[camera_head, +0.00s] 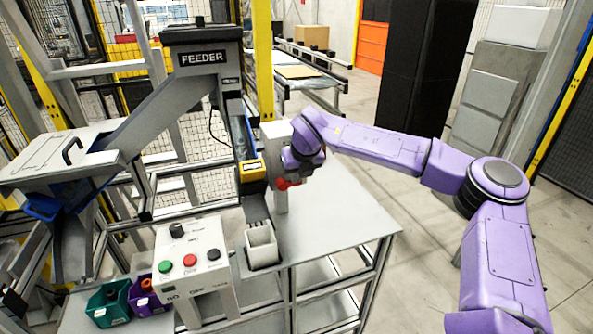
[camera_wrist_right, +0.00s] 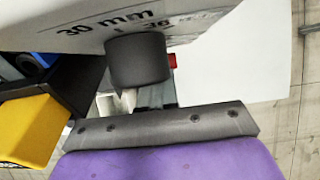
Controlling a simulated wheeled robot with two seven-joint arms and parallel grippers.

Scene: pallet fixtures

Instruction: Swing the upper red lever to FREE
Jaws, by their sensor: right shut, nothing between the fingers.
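My right arm comes in from the right in the head view. Its right gripper (camera_head: 301,160) is at the grey-white post (camera_head: 281,200) on the bench, and its fingertips are mostly hidden by my purple wrist. A red lever part (camera_head: 287,184) shows just below the gripper, and a small red piece (camera_wrist_right: 172,60) shows in the right wrist view. I cannot tell which lever it is, or whether the gripper touches it. In the wrist view, a dark round hub (camera_wrist_right: 138,60) sticks out of a white panel marked "30 mm" (camera_wrist_right: 205,20). The FREE mark is not legible. My left gripper is not in view.
A yellow-topped block (camera_head: 252,171) on the feeder chute (camera_head: 238,125) stands just left of the post. Green (camera_head: 108,303) and purple bins (camera_head: 149,298) sit front left. The bench top (camera_head: 345,222) right of the post is clear.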

